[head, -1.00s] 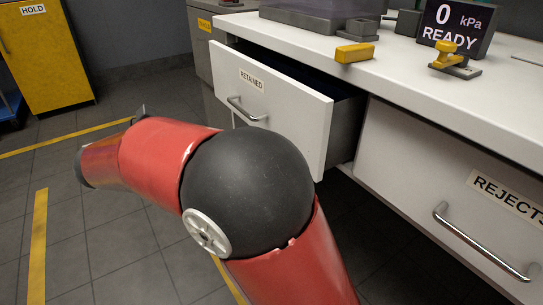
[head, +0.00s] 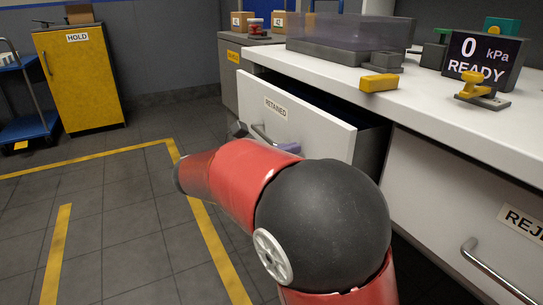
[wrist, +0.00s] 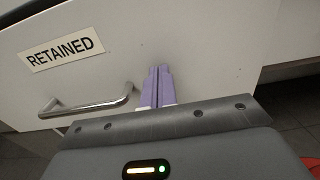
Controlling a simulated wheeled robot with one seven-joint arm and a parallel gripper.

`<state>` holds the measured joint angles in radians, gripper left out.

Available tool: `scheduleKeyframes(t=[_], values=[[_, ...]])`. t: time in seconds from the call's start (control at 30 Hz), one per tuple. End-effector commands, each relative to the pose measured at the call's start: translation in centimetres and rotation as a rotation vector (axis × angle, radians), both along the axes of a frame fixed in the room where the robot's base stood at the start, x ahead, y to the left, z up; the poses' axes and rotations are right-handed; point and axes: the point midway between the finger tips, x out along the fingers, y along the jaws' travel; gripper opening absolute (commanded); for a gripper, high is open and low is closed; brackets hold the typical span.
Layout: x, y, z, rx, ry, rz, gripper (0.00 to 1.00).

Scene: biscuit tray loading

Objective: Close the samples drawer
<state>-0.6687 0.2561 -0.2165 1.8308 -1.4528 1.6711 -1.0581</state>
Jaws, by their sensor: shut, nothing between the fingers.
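The drawer labelled RETAINED (head: 318,135) stands pulled out from under the white counter, its dark inside showing at the top. No label reading "samples" is in view. Its metal bar handle (wrist: 88,103) is left of my fingers in the wrist view. My gripper (wrist: 157,70) is shut and empty, with its purple fingertips pointing at the white drawer front, right of the handle. In the head view the gripper (head: 288,147) is partly hidden behind my red arm. I cannot tell whether the fingertips touch the front.
The REJECTS drawer (head: 450,200) to the right is shut, and its handle (head: 497,270) sticks out. A yellow block (head: 379,83) and a READY display (head: 482,58) are on the counter. A yellow HOLD cabinet (head: 80,85) stands far left.

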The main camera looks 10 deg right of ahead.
Motion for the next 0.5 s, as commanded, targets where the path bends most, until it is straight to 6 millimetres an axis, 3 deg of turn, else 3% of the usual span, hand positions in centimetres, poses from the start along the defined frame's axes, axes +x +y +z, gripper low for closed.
scheduleKeyframes(t=[0.4, 0.5], values=[[0.1, -0.5, 0.0, 0.001, 0.001, 0.000, 0.00], [0.4, -1.4, 0.2, -0.002, 0.002, -0.004, 0.00]])
